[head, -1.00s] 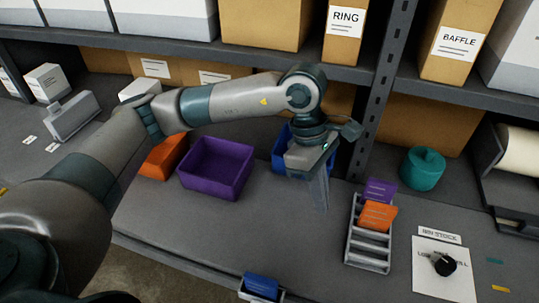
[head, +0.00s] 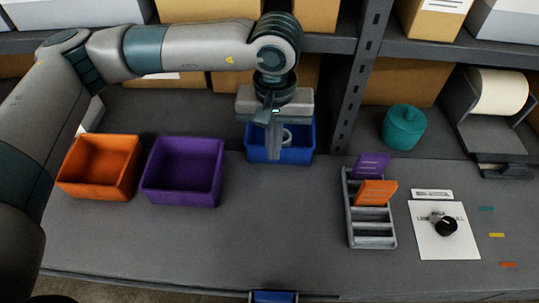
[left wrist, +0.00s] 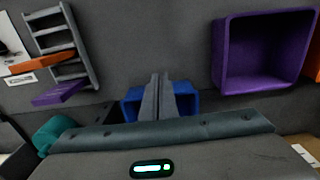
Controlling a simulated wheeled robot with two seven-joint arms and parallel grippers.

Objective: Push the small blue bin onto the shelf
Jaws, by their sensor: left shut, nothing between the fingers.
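The small blue bin (head: 304,150) stands upright at the back of the bench, where it meets the darker shelf surface (head: 180,112). A pale ring-shaped thing (head: 287,137) shows in it. My left gripper (head: 273,156) is shut and empty, pointing down at the bin's front side and hiding part of it. I cannot tell whether the fingers touch the bin. In the left wrist view the shut fingers (left wrist: 158,78) overlap the blue bin (left wrist: 188,103), whose lower part is hidden by my gripper body. My right gripper is not in view.
A purple bin (head: 183,198) and an orange bin (head: 97,186) stand to the left. A grey rack (head: 371,242) with purple and orange cards, a knob on a white sheet (head: 445,226) and a teal canister (head: 403,128) are to the right. A grey post (head: 362,75) rises behind.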

